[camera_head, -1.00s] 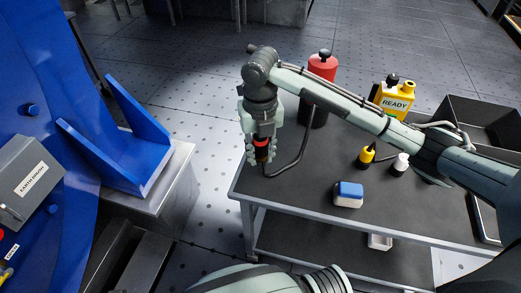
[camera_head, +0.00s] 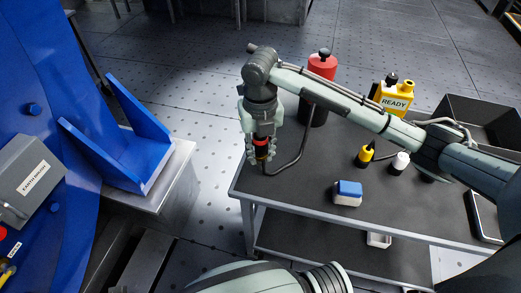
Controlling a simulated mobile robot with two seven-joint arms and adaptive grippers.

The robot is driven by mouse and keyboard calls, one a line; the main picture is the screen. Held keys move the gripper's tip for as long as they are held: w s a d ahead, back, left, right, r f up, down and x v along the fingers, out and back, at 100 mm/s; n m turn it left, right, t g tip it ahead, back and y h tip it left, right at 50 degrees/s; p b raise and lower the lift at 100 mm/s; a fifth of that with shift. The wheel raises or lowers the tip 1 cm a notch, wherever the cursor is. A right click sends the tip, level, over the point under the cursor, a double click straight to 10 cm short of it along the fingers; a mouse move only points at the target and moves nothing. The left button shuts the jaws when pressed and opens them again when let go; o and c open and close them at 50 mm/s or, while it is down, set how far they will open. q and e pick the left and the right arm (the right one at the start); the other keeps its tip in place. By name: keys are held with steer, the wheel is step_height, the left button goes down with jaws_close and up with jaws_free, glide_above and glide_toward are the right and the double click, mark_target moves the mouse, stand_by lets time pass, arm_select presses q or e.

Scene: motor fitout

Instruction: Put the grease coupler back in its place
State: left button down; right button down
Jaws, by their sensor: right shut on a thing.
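My right gripper (camera_head: 262,155) is at the near left corner of the cart, pointing down. It is shut on the grease coupler (camera_head: 262,143), a dark piece with red and orange bands, partly hidden between the fingers. A dark hose (camera_head: 292,162) runs from the coupler, bends low at the cart's left edge and rises towards the red and black grease canister (camera_head: 321,68). The canister stands at the back left of the cart, partly behind my right arm. I cannot tell whether the coupler touches the cart top. My left gripper is out of view.
The dark cart top (camera_head: 300,190) holds a blue and white block (camera_head: 348,193), a yellow bottle (camera_head: 366,155), a white bottle (camera_head: 400,162), a yellow "READY" unit (camera_head: 395,97) and a black bin (camera_head: 470,115). A blue machine (camera_head: 130,140) stands left across a floor gap.

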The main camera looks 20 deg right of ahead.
mark_target(260, 160)
steer(key=shift+f, duration=1.55)
stand_by(0.4)
steer(key=c, duration=1.2)
jaws_free()
steer(key=shift+r, duration=0.1)
step_height(260, 160, up, 12)
steer(key=shift+f, duration=0.1)
